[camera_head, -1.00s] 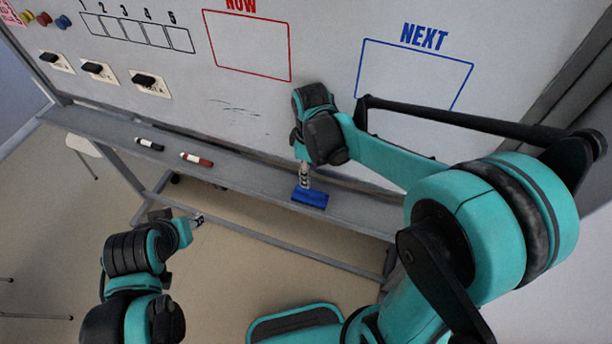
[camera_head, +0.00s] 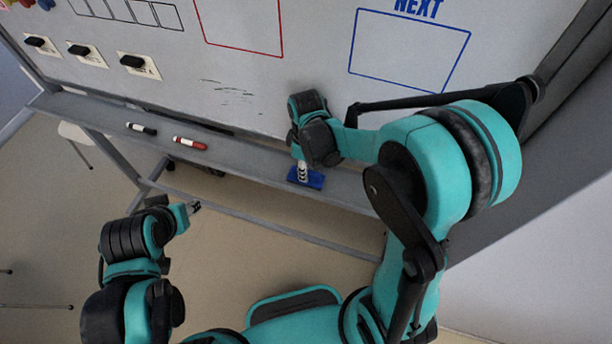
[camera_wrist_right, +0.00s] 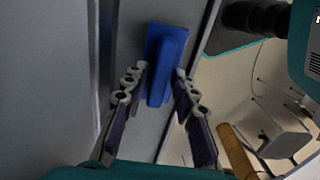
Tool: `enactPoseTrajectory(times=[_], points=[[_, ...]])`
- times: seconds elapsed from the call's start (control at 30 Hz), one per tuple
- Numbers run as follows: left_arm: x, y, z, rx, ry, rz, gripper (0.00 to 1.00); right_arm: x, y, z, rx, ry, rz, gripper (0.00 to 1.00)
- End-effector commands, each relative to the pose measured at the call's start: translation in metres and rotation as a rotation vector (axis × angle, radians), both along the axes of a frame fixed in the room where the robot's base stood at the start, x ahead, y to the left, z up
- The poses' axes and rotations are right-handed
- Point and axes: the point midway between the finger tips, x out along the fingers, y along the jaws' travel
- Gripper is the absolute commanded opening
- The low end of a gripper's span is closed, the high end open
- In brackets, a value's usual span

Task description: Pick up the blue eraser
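The blue eraser (camera_head: 308,178) lies on the grey tray (camera_head: 250,157) of the whiteboard, at the middle of the head view. My right gripper (camera_head: 302,174) is right above it, pointing down. In the right wrist view the eraser (camera_wrist_right: 165,62) shows between and just beyond the fingertips of my right gripper (camera_wrist_right: 160,75). The fingers are spread, one on each side of the eraser's raised grip, and I cannot tell whether they touch it. My left gripper (camera_head: 193,207) hangs in front of the tray at lower left, away from the eraser; its finger opening is too small to tell.
A black marker (camera_head: 142,129) and a red marker (camera_head: 189,143) lie on the tray left of the eraser. The whiteboard (camera_head: 290,85) rises behind, with several black erasers or magnets on white labels at left. The tray between red marker and eraser is clear.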

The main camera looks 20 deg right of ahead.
Motion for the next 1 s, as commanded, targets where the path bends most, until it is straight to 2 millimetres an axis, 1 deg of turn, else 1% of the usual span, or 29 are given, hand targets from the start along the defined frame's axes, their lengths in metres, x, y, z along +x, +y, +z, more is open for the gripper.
enactPoseTrajectory(times=[0.03, 0.07, 0.4, 0.53, 0.67, 0.83, 0.9, 0.97, 1.0], points=[[0.0, 0.0, 0.0, 0.0, 0.0, 0.0, 0.4, 0.0, 0.0, 0.0, 0.0, 0.0, 0.0, 0.07], [0.0, 0.0, 0.0, 0.0, 0.0, 0.0, 0.4, 0.0, 0.0, 0.0, 0.0, 0.0, 0.0, 0.0], [0.0, 0.0, 0.0, 0.0, 0.0, 0.0, 0.4, 0.0, 0.0, 0.0, 0.0, 0.0, 0.0, 0.0], [0.0, 0.0, 0.001, 0.0, 0.0, 0.0, 0.4, 0.0, 0.0, 0.005, 0.0, 0.0, 0.0, 0.0], [0.0, 0.0, 0.005, 0.0, 0.0, 0.0, 0.4, 0.0, 0.0, 0.016, 0.0, 0.0, 0.0, 0.0], [0.0, 0.0, 0.012, 0.0, 0.0, 0.0, 0.4, -0.001, -0.001, 0.04, 0.0, 0.0, 0.0, 0.0], [0.0, 0.0, 0.011, 0.0, 0.0, 0.0, 0.4, -0.016, -0.008, 0.036, 0.0, 0.0, -0.003, 0.0], [0.0, 0.0, 0.012, 0.0, 0.0, 0.0, 0.4, -0.029, -0.014, 0.036, 0.0, 0.0, -0.003, 0.0], [0.0, 0.0, 0.013, 0.0, 0.0, 0.0, 0.4, -0.038, -0.019, 0.036, 0.0, 0.0, -0.003, 0.0]])
